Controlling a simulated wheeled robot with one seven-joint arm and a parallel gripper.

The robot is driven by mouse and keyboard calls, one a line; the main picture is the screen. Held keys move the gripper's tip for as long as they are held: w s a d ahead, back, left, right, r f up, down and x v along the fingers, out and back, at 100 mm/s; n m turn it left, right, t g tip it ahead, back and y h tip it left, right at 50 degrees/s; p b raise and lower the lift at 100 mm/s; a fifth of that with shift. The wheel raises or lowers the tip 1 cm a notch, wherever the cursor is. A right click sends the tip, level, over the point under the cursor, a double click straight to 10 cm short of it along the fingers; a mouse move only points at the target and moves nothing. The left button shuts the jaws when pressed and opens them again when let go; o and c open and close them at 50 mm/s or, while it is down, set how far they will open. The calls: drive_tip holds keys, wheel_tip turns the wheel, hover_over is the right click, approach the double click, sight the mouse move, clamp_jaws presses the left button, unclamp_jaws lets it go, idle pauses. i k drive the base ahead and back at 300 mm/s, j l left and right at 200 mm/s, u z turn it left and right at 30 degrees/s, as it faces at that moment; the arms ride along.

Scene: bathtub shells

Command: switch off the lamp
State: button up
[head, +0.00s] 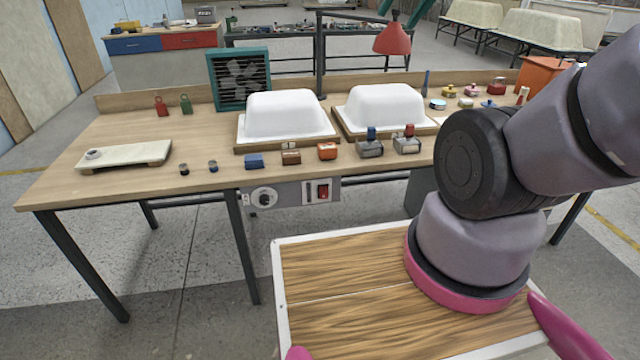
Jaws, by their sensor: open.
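The lamp (392,40) has a red cone shade and teal arm pieces. It hangs over the back right of the workbench, and its upper part is cut off by the top edge. I cannot tell whether it is lit. A grey control panel (291,196) is fixed under the bench's front edge. It carries a round dial (263,198) at left and a red rocker switch (323,191) at right. No label shows which device they serve. My gripper is out of view; only links of my arm show at right.
The wooden workbench (110,139) bears two white tub shells (284,114) (386,107), a teal fan (240,78), small blocks and bottles along the front, and a pale board (124,157) at left. An orange box (545,76) stands at back right. The floor left of the bench is clear.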

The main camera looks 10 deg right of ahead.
sight(323, 191)
drive_tip(key=l+u, duration=0.15)
drive_tip(key=l, duration=0.25)
drive_tip(key=k+l+u, duration=0.2)
drive_tip(key=l, duration=0.2)
drive_tip(key=l+u, duration=0.15)
drive_tip(key=l, duration=0.25)
drive_tip(key=k+l+u, duration=0.15)
drive_tip(key=l, duration=0.25)
drive_tip(key=k+l+u, duration=0.2)
drive_tip(key=l, duration=0.15)
drive_tip(key=k+l+u, duration=0.15)
drive_tip(key=l, duration=0.2)
drive_tip(key=i+j+u, duration=0.15)
drive_tip(key=i+j, duration=0.6)
